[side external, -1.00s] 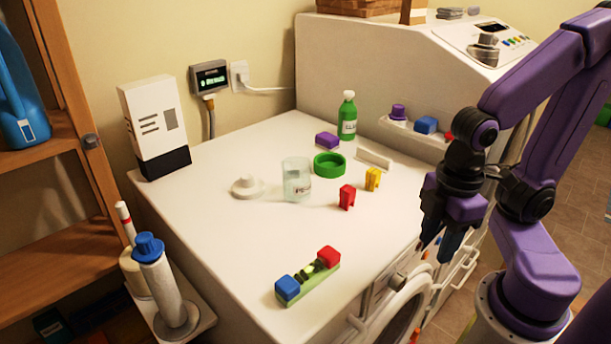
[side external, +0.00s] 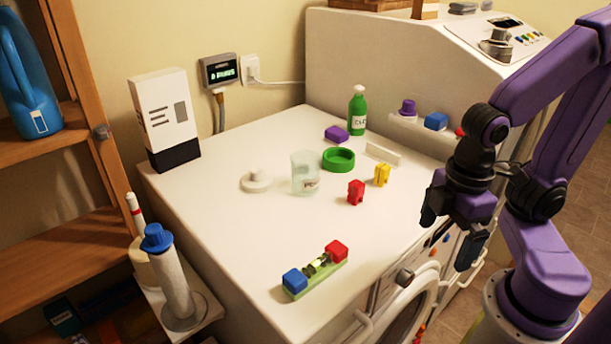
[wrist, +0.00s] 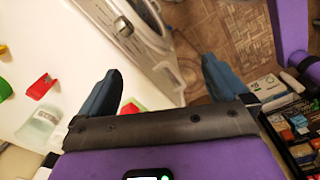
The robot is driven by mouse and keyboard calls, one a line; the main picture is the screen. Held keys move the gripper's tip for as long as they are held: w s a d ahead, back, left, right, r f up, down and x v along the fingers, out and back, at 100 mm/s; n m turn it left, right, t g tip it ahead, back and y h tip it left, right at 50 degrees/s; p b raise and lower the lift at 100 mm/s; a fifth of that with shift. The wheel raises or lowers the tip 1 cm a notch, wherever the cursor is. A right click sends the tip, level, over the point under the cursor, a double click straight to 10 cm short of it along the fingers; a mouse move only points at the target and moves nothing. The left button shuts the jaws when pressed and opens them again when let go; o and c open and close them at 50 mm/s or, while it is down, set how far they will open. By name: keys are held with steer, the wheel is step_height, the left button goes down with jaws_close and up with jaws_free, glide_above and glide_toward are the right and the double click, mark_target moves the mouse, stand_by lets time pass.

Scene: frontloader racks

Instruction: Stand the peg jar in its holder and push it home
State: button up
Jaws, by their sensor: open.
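The peg jar (side external: 305,174) is a translucent, labelled jar standing upright on the white machine top. It also shows at the left of the wrist view (wrist: 38,127). The green ring-shaped holder (side external: 338,160) lies just behind and to the right of the jar, apart from it and empty. Part of this ring shows at the left edge of the wrist view (wrist: 4,88). My gripper (side external: 450,232) is open and empty, at the right by the machine's front edge, well away from the jar. Its two blue fingers are spread in the wrist view (wrist: 162,88).
A red peg (side external: 356,192) and a yellow peg (side external: 382,175) stand right of the jar. A white lid (side external: 257,181) lies to its left. A purple block (side external: 337,133) and green bottle (side external: 357,110) are behind. A green strip with coloured blocks (side external: 315,270) lies in front.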

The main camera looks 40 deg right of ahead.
steer(key=w+a+n+t+h, duration=0.1)
steer(key=w+n+t+h, duration=0.2)
steer(key=w, duration=0.5)
steer(key=w+a+n+t+h, duration=0.15)
steer(key=w+n+h, duration=0.25)
steer(key=w, duration=0.5)
steer(key=n+t+h, duration=0.3)
steer(key=n+t, duration=0.1)
steer(key=n, duration=0.3)
glide_toward(301, 168)
steer(key=x, duration=0.8)
steer(key=shift+w+d+f, duration=0.1)
steer(key=shift+w+d, duration=0.05)
steer(key=shift+d, duration=0.15)
steer(key=shift+t, duration=0.25)
steer(key=shift+s+d+x, duration=0.1)
steer(key=shift+s+x, duration=0.05)
steer(key=shift+x, duration=1.15)
steer(key=shift+s+d+x, duration=0.1)
steer(key=shift+s+x, duration=0.05)
steer(key=shift+x, duration=1.15)
steer(key=shift+f, duration=0.1)
steer(key=c, duration=1)
